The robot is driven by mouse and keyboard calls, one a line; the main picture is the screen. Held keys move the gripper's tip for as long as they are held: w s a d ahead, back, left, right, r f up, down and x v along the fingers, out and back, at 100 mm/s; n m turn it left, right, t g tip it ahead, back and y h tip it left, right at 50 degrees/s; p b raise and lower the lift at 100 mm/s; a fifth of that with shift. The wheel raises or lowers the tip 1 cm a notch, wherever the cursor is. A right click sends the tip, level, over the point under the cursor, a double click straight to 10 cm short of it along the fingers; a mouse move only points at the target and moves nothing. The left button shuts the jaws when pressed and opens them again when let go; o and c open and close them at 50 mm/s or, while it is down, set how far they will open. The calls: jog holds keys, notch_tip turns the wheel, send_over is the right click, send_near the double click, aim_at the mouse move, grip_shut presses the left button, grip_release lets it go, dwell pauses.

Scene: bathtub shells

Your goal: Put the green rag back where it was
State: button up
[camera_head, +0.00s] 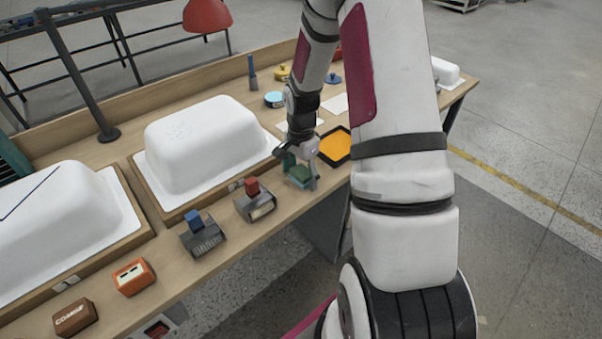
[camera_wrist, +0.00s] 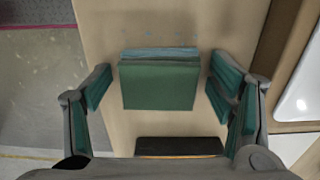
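The green rag (camera_wrist: 160,84) is a folded, block-like piece with a blue-grey edge, lying on the bench (camera_wrist: 108,30). In the wrist view it lies between the two spread fingers of my gripper (camera_wrist: 160,88), with a gap on each side. In the head view my gripper (camera_head: 300,176) is low over the bench's front edge, and the rag (camera_head: 299,175) shows partly between its fingers. The gripper is open; no finger visibly touches the rag.
A black-framed orange tray (camera_head: 336,146) lies to the right of the rag. A white tub shell (camera_head: 205,145) stands to the left, with a red-topped block (camera_head: 254,200) and a blue-topped block (camera_head: 201,235) in front. The bench edge drops to the floor nearby.

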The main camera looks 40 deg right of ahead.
aim_at(301, 171)
jog(key=s+a+r+n, duration=0.1)
jog(key=a+r+n, duration=0.15)
jog(key=r, duration=0.75)
jog(key=s+a+r+n, duration=0.2)
jog(key=a+r, duration=0.2)
jog(key=r, duration=0.7)
jog(key=s+a+r+n+t, duration=0.2)
jog(key=s+a+r+n, duration=0.2)
jog(key=s, duration=0.5)
jog(key=s+a+r+n+t, duration=0.1)
jog(key=s+a+r+n, duration=0.4)
jog(key=s+a+n, duration=0.4)
jog(key=shift+s+t, duration=0.4)
jog(key=shift+s, duration=0.3)
jog(key=shift+a+r, duration=0.1)
